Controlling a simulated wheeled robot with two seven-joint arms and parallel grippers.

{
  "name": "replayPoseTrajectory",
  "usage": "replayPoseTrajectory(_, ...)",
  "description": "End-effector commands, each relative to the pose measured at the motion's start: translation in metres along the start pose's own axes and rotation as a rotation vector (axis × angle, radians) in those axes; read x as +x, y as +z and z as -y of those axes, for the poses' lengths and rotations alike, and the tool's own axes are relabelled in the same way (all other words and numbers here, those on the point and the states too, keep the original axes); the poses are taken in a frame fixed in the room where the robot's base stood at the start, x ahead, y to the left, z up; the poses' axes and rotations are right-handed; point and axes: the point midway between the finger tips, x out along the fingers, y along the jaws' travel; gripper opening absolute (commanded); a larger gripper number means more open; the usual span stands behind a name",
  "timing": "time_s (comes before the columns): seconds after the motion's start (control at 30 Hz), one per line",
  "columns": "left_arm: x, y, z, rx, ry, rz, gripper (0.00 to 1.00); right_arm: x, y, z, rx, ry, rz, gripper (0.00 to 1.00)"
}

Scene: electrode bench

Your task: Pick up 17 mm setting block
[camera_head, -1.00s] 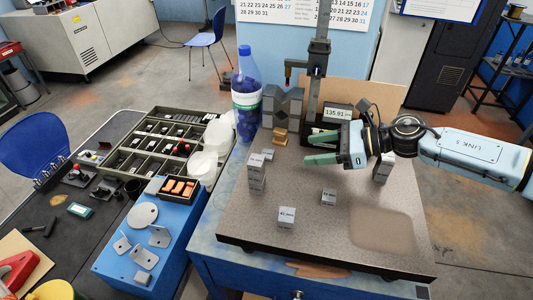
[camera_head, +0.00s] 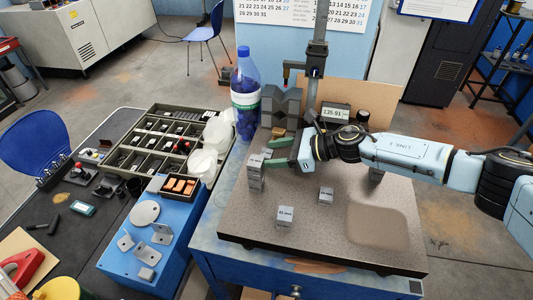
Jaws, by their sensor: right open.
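My right gripper (camera_head: 267,153) has green fingers, comes in from the right and is open. Its fingertips are at the top of a stack of grey blocks (camera_head: 256,178) on the left part of the granite plate. Whether they touch it I cannot tell. Two more labelled grey blocks stand apart on the plate: a larger block (camera_head: 285,216) near the front and a smaller block (camera_head: 326,196) behind it to the right. The labels are too small to read surely, so I cannot tell which is the 17 mm setting block. My left gripper is out of view.
The granite plate (camera_head: 240,222) has free room at its front right. A gauge stand (camera_head: 312,90) with a display reading about 135.91 (camera_head: 334,113) rises behind the gripper. A blue-capped bottle (camera_head: 245,95) and a compartment tray (camera_head: 130,150) are to the left.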

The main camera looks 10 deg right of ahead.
Motion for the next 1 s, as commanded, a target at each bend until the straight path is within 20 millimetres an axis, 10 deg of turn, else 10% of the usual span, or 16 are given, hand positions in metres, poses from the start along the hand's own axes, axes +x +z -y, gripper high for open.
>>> replayPoseTrajectory(0.5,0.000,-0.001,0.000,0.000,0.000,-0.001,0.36,-0.001,0.001,0.000,0.000,0.000,0.001,0.06)
replayPoseTrajectory(1.0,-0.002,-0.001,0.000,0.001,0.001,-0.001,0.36,-0.018,0.043,0.001,-0.006,-0.001,0.003,0.06)
